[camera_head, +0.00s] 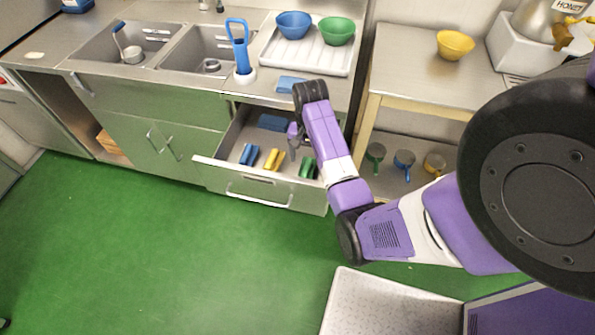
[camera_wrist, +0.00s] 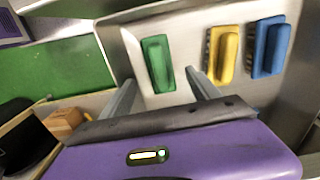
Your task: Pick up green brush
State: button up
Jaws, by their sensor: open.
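The green brush (camera_head: 307,167) lies in the open drawer (camera_head: 262,188), at the right end of a row with a yellow brush (camera_head: 271,159) and a blue brush (camera_head: 249,154). My gripper (camera_head: 293,134) is over the drawer, its fingers pointing down, partly hidden by my arm. In the wrist view my gripper (camera_wrist: 160,80) is open and empty. There the green brush (camera_wrist: 158,63) appears between and beyond the two fingertips, apart from them. The yellow brush (camera_wrist: 223,55) and the blue brush (camera_wrist: 270,46) lie to its right.
The counter with sinks (camera_head: 195,55) stands behind the drawer. A blue item (camera_head: 272,122) lies deeper in the drawer. The green floor (camera_head: 150,255) is clear in front.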

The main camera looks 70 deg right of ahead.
aim_at(306, 167)
jog(key=shift+a+f+p, duration=0.2)
jog(key=shift+f+p, duration=0.05)
jog(key=shift+f, duration=1.7)
jog(key=shift+a+f+p, duration=0.15)
jog(key=shift+f+p, duration=0.05)
jog(key=shift+f, duration=1.75)
jog(key=c, duration=1.5)
